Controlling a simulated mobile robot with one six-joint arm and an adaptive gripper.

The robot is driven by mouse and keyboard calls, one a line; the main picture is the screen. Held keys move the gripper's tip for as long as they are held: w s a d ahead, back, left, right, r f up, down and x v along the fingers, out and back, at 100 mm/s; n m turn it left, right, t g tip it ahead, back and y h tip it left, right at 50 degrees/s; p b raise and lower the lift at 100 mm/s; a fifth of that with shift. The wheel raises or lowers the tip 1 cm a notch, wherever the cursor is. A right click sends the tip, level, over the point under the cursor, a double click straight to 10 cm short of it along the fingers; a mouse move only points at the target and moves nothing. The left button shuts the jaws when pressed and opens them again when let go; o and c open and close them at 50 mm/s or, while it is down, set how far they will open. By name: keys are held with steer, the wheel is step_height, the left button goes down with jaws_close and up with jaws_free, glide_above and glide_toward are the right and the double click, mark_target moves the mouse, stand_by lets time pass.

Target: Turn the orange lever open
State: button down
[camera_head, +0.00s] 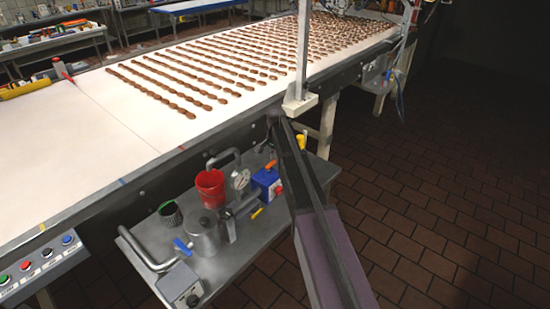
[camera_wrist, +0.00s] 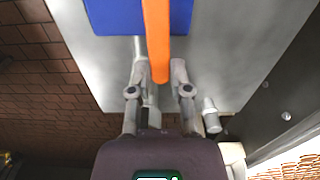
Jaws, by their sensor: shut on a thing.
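The orange lever (camera_wrist: 157,40) is a long flat bar in the wrist view, coming down from the top over a blue block (camera_wrist: 108,18). Its rounded end lies between the two fingers of my gripper (camera_wrist: 160,75), which is shut on it. In the head view my dark arm reaches in from the bottom toward the conveyor's edge. My fingers and the lever cannot be made out clearly there.
A metal shelf (camera_head: 150,232) below the conveyor (camera_head: 75,130) holds a red cup (camera_head: 210,187), a steel pot (camera_head: 204,235), pipes, a gauge (camera_head: 241,180) and a blue box (camera_head: 266,178). Tiled floor (camera_head: 450,200) lies open at right.

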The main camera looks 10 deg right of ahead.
steer(key=c, duration=0.6)
jaws_free()
steer(key=shift+o, duration=0.2)
steer(key=shift+w+a+n, duration=0.1)
steer(key=shift+n, duration=0.2)
steer(key=w+a+r+n+p, duration=0.1)
steer(key=a+r+n+p, duration=0.1)
steer(key=r+n+p, duration=0.4)
steer(key=w+a+r+n+p, duration=0.1)
steer(key=a+r+n+p, duration=0.15)
steer(key=r+p, duration=0.55)
steer(key=s+f+b, duration=0.5)
steer(key=s, duration=0.5)
steer(key=s+f+b, duration=0.5)
steer(key=s, duration=0.6)
steer(key=s+f+b, duration=0.6)
steer(key=s, duration=0.5)
steer(key=shift+s+d+n, duration=0.15)
steer(key=shift+d+n, duration=0.2)
steer(key=shift+n, duration=0.1)
steer(key=shift+r, duration=0.1)
stand_by(0.4)
